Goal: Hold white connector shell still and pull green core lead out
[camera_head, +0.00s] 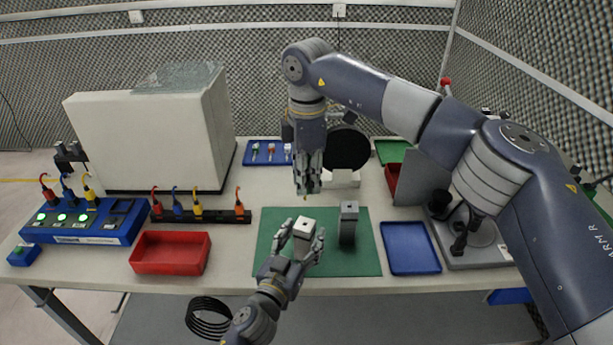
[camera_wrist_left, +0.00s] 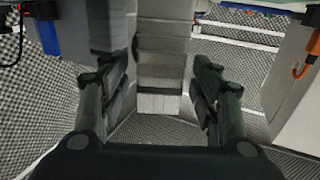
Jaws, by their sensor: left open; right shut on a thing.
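A white block (camera_head: 304,227), which looks like the connector shell, stands upright on the green mat (camera_head: 365,262) with a small dark hole in its top. My left gripper (camera_head: 301,243) is open with a finger on either side of it. In the left wrist view the pale block (camera_wrist_left: 160,60) stands between the two spread fingers (camera_wrist_left: 160,90), with gaps at both sides. My right gripper (camera_head: 307,186) points down above the white block, shut on a small greenish thing, probably the green core lead; a small yellowish tip shows below it. The fingers hide most of it.
A grey block (camera_head: 348,224) stands just right of the white block. A red tray (camera_head: 170,253) lies left and a blue tray (camera_head: 410,248) right.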

